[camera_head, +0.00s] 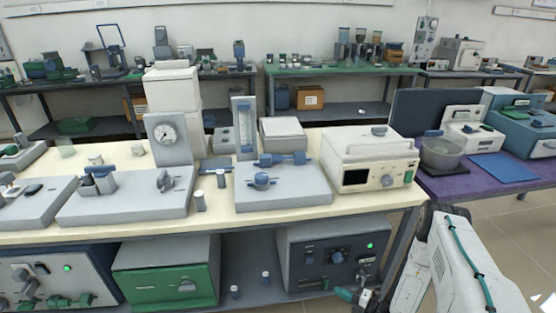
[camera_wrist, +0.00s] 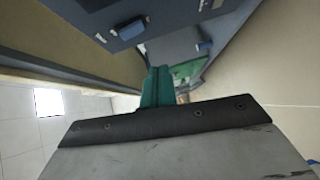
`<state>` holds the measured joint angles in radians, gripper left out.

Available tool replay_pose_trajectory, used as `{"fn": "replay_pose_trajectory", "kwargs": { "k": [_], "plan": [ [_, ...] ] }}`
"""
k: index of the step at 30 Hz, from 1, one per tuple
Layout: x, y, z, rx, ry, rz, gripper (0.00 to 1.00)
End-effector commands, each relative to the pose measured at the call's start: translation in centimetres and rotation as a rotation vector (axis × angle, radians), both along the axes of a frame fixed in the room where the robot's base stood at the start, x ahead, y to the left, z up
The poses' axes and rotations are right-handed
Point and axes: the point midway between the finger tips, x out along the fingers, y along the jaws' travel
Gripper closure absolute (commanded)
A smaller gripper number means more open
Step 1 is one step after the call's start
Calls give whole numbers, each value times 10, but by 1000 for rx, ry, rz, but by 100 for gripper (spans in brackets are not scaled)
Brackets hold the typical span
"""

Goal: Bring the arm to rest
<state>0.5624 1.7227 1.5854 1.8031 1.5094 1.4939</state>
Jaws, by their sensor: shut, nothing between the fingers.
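My gripper (camera_head: 343,293) shows at the bottom of the head view, low in front of the dark grey furnace (camera_head: 300,262) on the lower shelf. Its teal fingers are together and empty. My white arm hangs at the lower right, beside the bench's right end. In the wrist view the fingers of my gripper (camera_wrist: 157,86) point away from the camera, closed, with nothing held. Whether the fingertips touch the furnace front cannot be told.
The cream bench (camera_head: 350,205) carries a white oven (camera_head: 368,148) and several grey instruments. A green-fronted box (camera_head: 165,282) stands on its lower shelf. A purple table (camera_head: 475,182) with a blue mat (camera_head: 502,167) stands at the right. Tiled floor (camera_head: 530,235) is clear at the lower right.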

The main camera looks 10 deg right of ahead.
Motion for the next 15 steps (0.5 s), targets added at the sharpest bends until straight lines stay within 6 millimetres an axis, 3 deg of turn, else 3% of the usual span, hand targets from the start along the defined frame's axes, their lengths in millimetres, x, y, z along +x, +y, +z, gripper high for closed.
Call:
{"fn": "replay_pose_trajectory", "kwargs": {
  "k": [4, 8, 15],
  "plan": [
    [-6, 5, -2, -81, -72, 44, 100],
    [-43, 32, 3, -163, -173, 201, 100],
    [-57, 45, 76, -312, -471, 500, 100]
  ]
}}
